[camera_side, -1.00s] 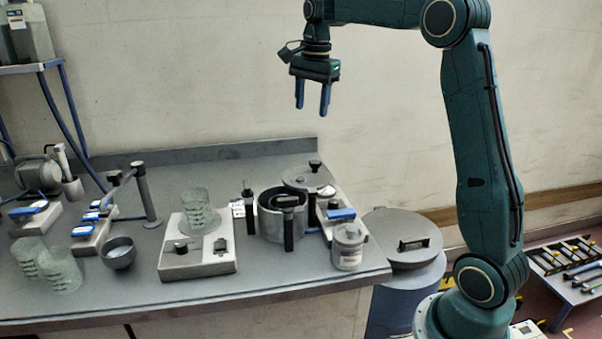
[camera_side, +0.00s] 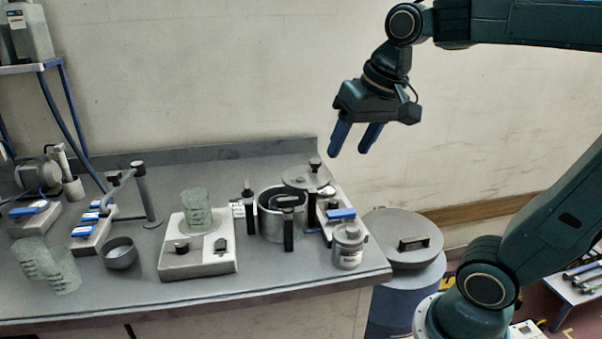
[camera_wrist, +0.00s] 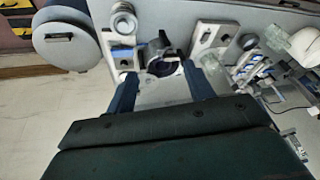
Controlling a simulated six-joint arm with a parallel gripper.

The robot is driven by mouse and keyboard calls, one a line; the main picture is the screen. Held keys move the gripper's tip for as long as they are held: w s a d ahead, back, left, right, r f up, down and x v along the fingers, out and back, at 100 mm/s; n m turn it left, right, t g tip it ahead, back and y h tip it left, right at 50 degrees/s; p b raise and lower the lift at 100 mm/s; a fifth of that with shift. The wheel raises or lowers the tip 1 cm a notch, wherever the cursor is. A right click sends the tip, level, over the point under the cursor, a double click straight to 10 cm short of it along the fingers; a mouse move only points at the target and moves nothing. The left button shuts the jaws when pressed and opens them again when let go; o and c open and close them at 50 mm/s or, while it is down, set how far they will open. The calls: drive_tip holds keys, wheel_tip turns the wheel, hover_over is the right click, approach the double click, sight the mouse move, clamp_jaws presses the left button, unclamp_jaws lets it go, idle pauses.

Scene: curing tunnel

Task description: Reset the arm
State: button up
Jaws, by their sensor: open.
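My gripper (camera_side: 354,138) is open and empty. It hangs in the air above and behind the right end of the grey workbench (camera_side: 300,286), well clear of everything on it. Its two blue fingers point down and a little to the left. In the wrist view my gripper's fingers (camera_wrist: 160,90) are spread apart, with the round metal pot (camera_wrist: 160,66) showing beyond and between them. Nothing is held.
The bench carries a hot-plate-like white unit (camera_side: 197,262) with a glass beaker (camera_side: 196,212), a pot (camera_side: 270,222), a lidded jar (camera_side: 347,246), a dark bowl (camera_side: 119,252) and more beakers (camera_side: 62,272). A lidded blue drum (camera_side: 402,290) stands right of the bench.

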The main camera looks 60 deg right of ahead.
drive_tip(key=s+a+f+n+t, duration=0.1)
drive_tip(key=s+a+f+n, duration=0.2)
drive_tip(key=s+f+n, duration=0.2)
drive_tip(key=s, duration=0.2)
drive_tip(key=shift+s+f+y, duration=0.3)
drive_tip(key=shift+s+f, duration=0.1)
drive_tip(key=shift+a, duration=0.1)
